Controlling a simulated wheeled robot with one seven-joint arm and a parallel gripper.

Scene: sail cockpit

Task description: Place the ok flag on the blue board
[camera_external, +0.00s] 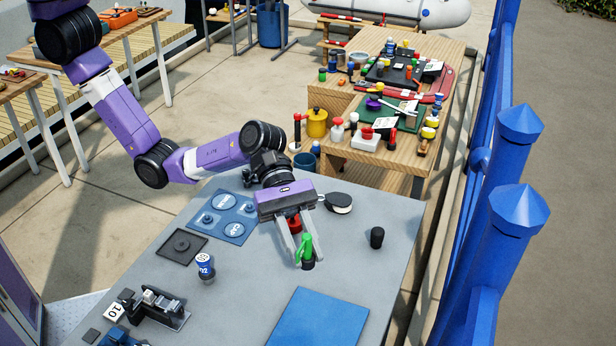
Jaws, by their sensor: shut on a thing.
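My gripper (305,254) is over the grey table, its fingers pointing down and shut on a small green piece (304,245). The green piece looks like the ok flag; no lettering on it can be read. A dark round base shows under it, and I cannot tell whether it touches the table. A plain blue board (320,318) lies flat at the front of the table, below the gripper in the picture, and is empty where it shows. Its lower part is cut off by the picture edge.
A blue panel with round discs (230,214) and a dark square plate (181,246) lie left of the gripper. A blue-and-white cylinder (205,268), a black cylinder (377,237) and a round black-and-white item (339,203) stand on the grey table (250,280). Blue posts (505,225) line the right.

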